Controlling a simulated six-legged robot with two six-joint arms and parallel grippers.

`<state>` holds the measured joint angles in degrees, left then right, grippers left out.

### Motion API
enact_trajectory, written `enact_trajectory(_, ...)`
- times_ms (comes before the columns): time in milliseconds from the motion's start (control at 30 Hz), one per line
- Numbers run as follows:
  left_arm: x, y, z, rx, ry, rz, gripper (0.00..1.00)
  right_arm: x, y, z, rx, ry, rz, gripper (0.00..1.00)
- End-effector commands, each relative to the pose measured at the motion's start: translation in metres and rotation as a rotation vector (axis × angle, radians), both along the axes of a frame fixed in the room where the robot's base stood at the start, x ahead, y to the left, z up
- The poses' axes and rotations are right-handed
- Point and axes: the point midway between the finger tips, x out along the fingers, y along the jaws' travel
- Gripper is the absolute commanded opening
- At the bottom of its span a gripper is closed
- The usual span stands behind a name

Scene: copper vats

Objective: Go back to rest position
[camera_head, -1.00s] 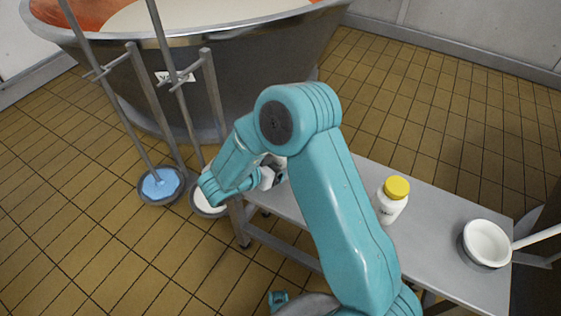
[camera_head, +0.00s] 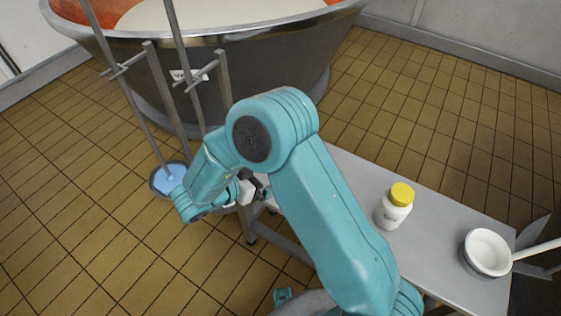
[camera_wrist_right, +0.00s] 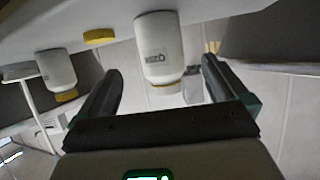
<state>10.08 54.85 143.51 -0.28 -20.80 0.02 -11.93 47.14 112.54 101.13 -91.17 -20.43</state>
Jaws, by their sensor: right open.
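My right arm (camera_head: 325,220) comes in from the lower right of the head view, bent at the elbow. Its forearm points down and left, past the left end of the bench. My right gripper (camera_wrist_right: 162,65) shows in the wrist view with its fingers spread apart. A white labelled jar (camera_wrist_right: 160,45) appears between the fingers in that picture, upside down and a little beyond them. I cannot see the fingers touching it. In the head view the gripper is mostly hidden by the arm. My left gripper is not in view.
A grey bench (camera_head: 440,230) carries a white jar with a yellow cap (camera_head: 394,205) and a white pan (camera_head: 488,253). A yellow lid (camera_wrist_right: 98,36) lies near the jars.

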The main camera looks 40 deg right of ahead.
Motion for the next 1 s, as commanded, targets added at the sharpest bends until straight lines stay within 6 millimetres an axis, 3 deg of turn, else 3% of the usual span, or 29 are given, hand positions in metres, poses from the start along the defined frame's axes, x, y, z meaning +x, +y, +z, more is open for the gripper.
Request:
enact_trajectory(233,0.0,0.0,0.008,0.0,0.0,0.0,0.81,0.0,0.024,0.01,-0.001,0.0,0.0,1.0)
enact_trajectory(1000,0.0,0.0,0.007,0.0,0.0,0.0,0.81,-0.001,0.026,0.01,0.0,-0.001,-0.001,1.0)
